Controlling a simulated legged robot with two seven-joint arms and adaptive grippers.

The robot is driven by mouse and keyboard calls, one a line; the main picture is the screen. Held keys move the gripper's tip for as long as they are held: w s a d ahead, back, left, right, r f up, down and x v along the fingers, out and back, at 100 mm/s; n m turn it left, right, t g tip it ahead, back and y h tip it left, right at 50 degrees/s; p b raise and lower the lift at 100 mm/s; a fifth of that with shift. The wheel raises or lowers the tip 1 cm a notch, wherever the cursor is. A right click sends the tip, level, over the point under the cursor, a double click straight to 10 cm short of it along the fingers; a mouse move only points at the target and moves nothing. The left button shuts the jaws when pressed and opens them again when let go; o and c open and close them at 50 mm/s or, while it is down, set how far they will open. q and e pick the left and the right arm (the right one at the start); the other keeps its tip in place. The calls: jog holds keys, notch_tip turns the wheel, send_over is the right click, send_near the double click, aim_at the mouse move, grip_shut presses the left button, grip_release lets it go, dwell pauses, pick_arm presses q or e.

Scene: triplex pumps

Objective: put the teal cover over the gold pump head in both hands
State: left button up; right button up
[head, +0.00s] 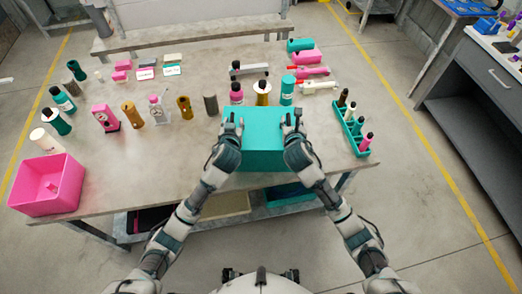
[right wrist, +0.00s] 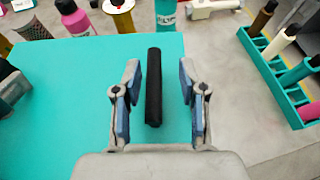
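The teal cover (head: 262,150), a large box shape, sits at the table's front edge in the middle. A black bar handle (right wrist: 154,88) stands out from its top on the right side. My right gripper (right wrist: 155,98) is open, its two fingers on either side of this bar with gaps. In the head view my right gripper (head: 296,130) is over the cover's right side. My left gripper (head: 230,128) is at the cover's left side; its fingers are too small to read. A gold piece with a white disc (head: 262,92) stands behind the cover; I cannot tell whether it is the pump head.
The grey table (head: 120,180) holds several bottles and gold or pink parts left of the cover. A teal rack (head: 354,130) with bottles stands close on the right. A pink bin (head: 48,186) is at the left front corner. Bottles stand close behind the cover.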

pick_arm(q)
jog(key=shift+d, duration=1)
pick_arm(e)
jog(key=shift+d+f, duration=0.2)
jog(key=shift+d, duration=0.8)
pick_arm(q)
jog(key=shift+a, duration=0.8)
pick_arm(e)
jog(key=shift+a+r, duration=0.1)
jog(key=shift+a, duration=0.7)
pick_arm(q)
jog(key=shift+s+a+r, duration=0.1)
jog(key=shift+s+a, duration=0.05)
jog(key=shift+s, duration=0.05)
pick_arm(e)
jog(key=shift+a, duration=0.2)
jog(key=shift+d, duration=0.8)
jog(key=shift+a, duration=0.2)
jog(key=shift+s+a+r, duration=0.1)
jog(key=shift+s+a, duration=0.1)
jog(key=shift+s, duration=0.15)
jog(key=v, duration=0.5)
jog(key=shift+a, duration=0.1)
pick_arm(q)
jog(key=v, duration=1.1)
pick_arm(e)
jog(key=v, duration=0.6)
jog(key=shift+d, duration=0.3)
